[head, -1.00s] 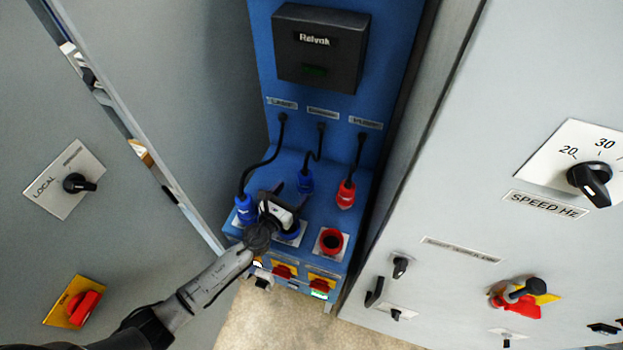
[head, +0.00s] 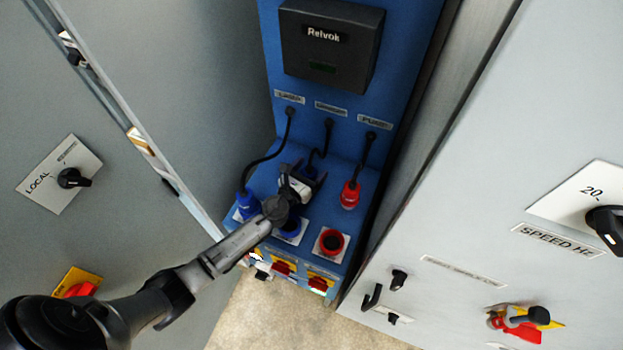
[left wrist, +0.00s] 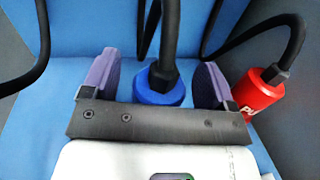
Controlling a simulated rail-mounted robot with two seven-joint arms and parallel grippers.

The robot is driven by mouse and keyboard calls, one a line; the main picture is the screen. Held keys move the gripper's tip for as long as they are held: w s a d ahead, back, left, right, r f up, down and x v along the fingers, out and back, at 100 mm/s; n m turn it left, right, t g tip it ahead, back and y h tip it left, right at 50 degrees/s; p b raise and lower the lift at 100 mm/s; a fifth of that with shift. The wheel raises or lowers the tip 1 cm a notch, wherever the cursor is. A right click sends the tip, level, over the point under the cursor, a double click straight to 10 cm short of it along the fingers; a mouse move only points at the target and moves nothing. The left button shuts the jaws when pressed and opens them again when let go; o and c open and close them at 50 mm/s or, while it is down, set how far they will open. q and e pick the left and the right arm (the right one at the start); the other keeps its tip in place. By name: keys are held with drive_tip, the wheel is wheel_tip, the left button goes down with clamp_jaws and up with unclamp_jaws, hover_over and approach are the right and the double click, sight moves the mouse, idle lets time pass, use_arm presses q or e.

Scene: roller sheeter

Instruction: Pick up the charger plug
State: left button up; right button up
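The charger plug, a blue plug with a black cable, is the middle one of three on the blue panel. In the left wrist view the charger plug (left wrist: 162,88) stands between the two purple-padded fingers of my left gripper (left wrist: 158,82). A gap shows on each side of it, so the gripper is open around it. In the head view my left gripper (head: 303,178) reaches over the panel's sloped shelf and hides most of this plug. My right gripper is not in view.
Another blue plug (head: 247,204) sits to the left and a red plug (head: 350,194) to the right, close to the gripper. A blue socket (head: 290,228) and a red socket (head: 332,242) are in front. Grey cabinets (head: 480,190) flank the blue panel (head: 330,85).

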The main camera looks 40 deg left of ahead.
use_arm(q)
drive_tip(key=shift+s, duration=0.15)
drive_tip(key=shift+c, duration=1.3)
drive_tip(key=c, duration=1.2)
drive_tip(key=shift+r, duration=0.1)
